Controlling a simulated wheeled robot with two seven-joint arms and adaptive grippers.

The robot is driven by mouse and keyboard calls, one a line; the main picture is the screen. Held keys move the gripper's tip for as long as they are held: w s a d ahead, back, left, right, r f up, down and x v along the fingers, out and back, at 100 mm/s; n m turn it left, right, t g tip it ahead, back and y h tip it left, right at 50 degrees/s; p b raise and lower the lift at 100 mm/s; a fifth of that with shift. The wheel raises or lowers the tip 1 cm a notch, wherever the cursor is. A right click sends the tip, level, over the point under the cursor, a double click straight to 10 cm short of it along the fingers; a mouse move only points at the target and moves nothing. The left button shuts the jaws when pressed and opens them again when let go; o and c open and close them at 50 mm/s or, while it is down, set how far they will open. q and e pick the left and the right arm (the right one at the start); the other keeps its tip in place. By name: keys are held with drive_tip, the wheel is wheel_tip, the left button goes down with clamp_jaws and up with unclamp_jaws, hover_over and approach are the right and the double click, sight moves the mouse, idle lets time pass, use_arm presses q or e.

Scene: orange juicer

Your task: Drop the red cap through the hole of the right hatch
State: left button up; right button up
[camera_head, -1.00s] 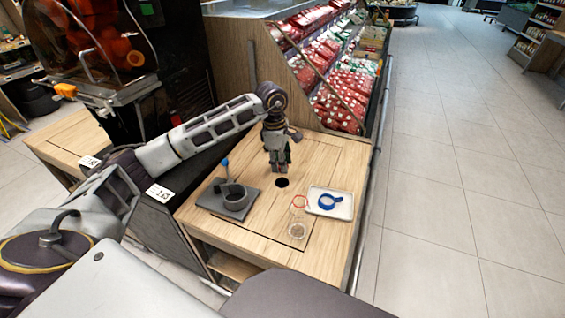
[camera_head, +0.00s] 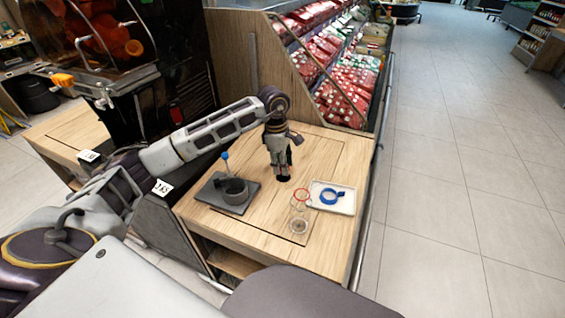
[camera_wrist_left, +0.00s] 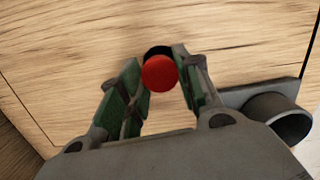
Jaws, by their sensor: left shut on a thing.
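My left gripper (camera_head: 283,172) hangs over the wooden right hatch (camera_head: 258,218) in the counter top. In the left wrist view the gripper (camera_wrist_left: 160,72) is shut on the round red cap (camera_wrist_left: 160,74), held between its fingertips. The dark hole (camera_wrist_left: 157,51) of the hatch shows just behind the cap, partly covered by it. In the head view the fingertips are over the hole and mostly hide it. I cannot tell the exact height of the cap above it. My right gripper is not in view.
A dark grey stand with a cup (camera_head: 235,190) and a blue-knobbed stick is left of the gripper. A white tray (camera_head: 343,206) with a blue ring (camera_head: 331,196) lies to the right. A clear container with a red rim (camera_head: 301,194) stands in front. The juicer (camera_head: 100,40) is behind left.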

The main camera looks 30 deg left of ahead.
use_arm(q)
drive_tip(key=shift+f, duration=0.15)
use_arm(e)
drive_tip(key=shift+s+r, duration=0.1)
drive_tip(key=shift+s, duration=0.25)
use_arm(q)
drive_tip(key=shift+f, duration=0.1)
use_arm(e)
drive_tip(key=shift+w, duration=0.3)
use_arm(q)
drive_tip(key=shift+f+b, duration=0.25)
drive_tip(key=shift+b, duration=0.05)
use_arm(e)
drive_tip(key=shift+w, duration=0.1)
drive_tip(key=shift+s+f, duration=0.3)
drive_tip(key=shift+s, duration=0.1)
use_arm(q)
drive_tip(key=shift+f, duration=0.4)
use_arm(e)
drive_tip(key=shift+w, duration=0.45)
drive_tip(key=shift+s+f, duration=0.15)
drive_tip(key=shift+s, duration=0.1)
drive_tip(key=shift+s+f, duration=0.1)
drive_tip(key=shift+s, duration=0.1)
use_arm(q)
drive_tip(key=o, duration=1.1)
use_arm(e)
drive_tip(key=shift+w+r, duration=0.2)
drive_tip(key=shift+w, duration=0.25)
